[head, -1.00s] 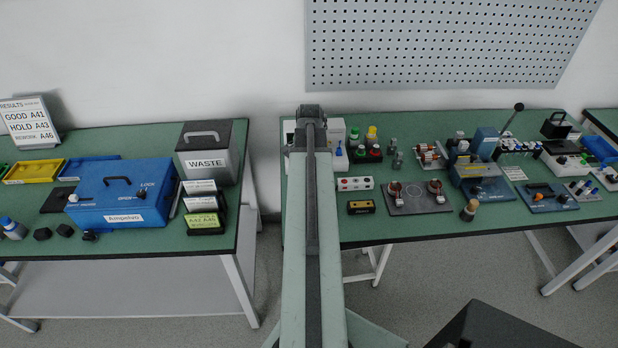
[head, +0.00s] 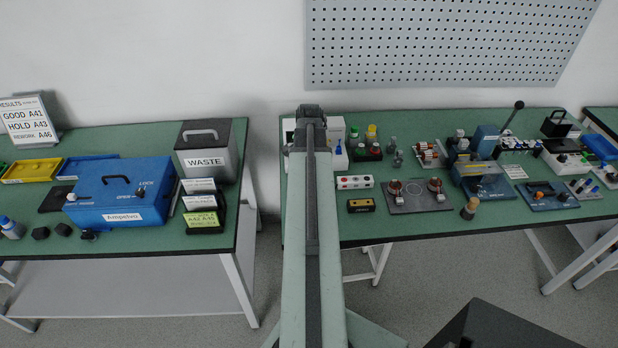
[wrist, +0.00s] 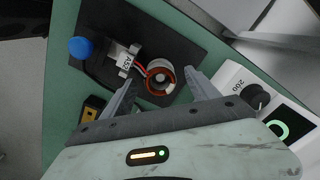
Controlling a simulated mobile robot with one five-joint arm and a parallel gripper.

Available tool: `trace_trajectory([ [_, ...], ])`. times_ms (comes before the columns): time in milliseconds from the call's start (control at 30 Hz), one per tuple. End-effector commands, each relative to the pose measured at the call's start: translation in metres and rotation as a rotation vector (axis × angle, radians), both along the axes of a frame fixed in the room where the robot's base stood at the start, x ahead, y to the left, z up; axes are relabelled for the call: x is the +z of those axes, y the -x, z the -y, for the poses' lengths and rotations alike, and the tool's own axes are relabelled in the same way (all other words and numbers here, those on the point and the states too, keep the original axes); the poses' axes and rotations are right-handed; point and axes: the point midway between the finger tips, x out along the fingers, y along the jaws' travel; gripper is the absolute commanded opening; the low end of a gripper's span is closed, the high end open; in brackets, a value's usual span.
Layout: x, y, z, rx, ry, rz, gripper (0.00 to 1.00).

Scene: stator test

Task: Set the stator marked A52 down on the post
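In the wrist view, a stator (wrist: 160,79), a ring with orange-brown windings and a pale centre, stands on a black plate (wrist: 185,50). Red and blue wires run from it to a connector with a white tag marked A52 (wrist: 126,63). My gripper (wrist: 163,79) is open, one finger on each side of the stator, with a visible gap on both sides. Whether a post is inside the ring cannot be told. My gripper does not show in the head view. Two copper-coloured parts stand on a grey plate (head: 415,204) there; their markings are unreadable.
In the wrist view, a blue knob (wrist: 81,47) rises left of the stator. A white unit (wrist: 232,80) with a dial and green display stands close on the right. A yellow-black block (wrist: 92,107) lies left. The head view shows a crowded right bench and a WASTE bin (head: 206,160).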

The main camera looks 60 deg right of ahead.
Motion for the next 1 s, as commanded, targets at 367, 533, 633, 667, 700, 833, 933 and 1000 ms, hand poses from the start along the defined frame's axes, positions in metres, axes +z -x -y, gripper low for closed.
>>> trace_trajectory([
  [367, 0.007, 0.0, 0.0, 0.001, 0.0, 0.0, 0.68],
  [533, 0.032, -0.001, 0.0, 0.001, 0.0, 0.0, 0.68],
  [633, 0.052, -0.001, 0.0, 0.001, 0.0, 0.0, 0.68],
  [667, 0.058, -0.001, 0.0, 0.001, 0.0, 0.0, 0.68],
  [700, 0.065, -0.001, 0.0, 0.001, 0.0, 0.0, 0.68],
  [833, 0.08, -0.001, 0.0, 0.001, 0.0, 0.0, 0.68],
  [933, 0.08, -0.002, 0.0, 0.001, 0.0, 0.0, 0.68],
  [1000, 0.079, -0.002, 0.0, 0.001, 0.0, 0.0, 0.68],
])
